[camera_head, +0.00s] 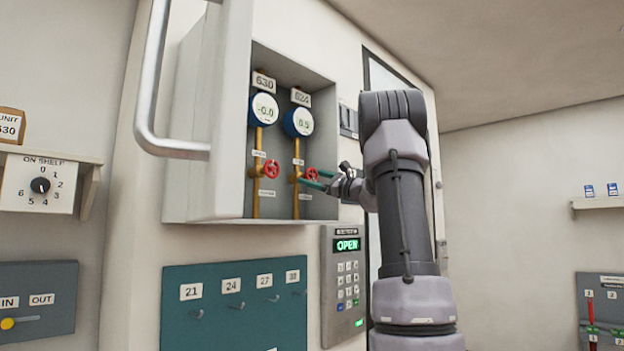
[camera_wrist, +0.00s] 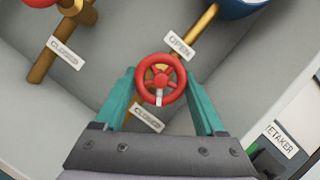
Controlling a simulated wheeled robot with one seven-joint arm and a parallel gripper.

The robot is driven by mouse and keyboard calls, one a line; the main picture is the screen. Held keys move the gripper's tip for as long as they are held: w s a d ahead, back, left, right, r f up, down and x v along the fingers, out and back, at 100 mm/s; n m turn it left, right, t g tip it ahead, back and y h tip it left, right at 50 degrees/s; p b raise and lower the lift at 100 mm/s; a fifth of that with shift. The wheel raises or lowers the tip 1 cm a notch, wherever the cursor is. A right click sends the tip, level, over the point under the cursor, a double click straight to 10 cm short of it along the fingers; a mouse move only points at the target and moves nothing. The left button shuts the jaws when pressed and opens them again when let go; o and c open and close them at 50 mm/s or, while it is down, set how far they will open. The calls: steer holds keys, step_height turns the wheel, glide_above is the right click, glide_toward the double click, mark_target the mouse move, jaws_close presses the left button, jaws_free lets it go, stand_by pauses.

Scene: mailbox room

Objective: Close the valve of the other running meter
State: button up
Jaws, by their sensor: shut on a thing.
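Two meters hang in the open wall cabinet (camera_head: 190,140). The left meter (camera_head: 264,108), labelled 630, reads about 0.0. The right meter (camera_head: 299,122), labelled 624, has a reading too small to tell surely, perhaps 0.5. Each has a brass pipe with a red valve wheel below, between OPEN and CLOSED labels. My gripper (camera_wrist: 160,95) is shut on the right valve's red wheel (camera_wrist: 161,79), with one teal finger on each side of it. The left valve's red wheel (camera_head: 271,169) is free, and its edge shows at the wrist view's top left (camera_wrist: 40,2).
The cabinet door with its large metal handle (camera_head: 150,100) stands open on the left. A keypad (camera_head: 347,285) showing OPEN is below right of the cabinet. A teal key board (camera_head: 235,312) with numbered hooks is below. A shelf (camera_head: 50,153) is at far left.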

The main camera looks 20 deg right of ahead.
steer(key=shift+f+m+h, duration=0.1)
steer(key=shift+m+h, duration=0.2)
steer(key=shift+m, duration=0.6)
steer(key=o, duration=1.3)
steer(key=v, duration=1)
steer(key=shift+s+d+f, duration=0.15)
steer(key=shift+s+f, duration=0.1)
steer(key=shift+f, duration=0.05)
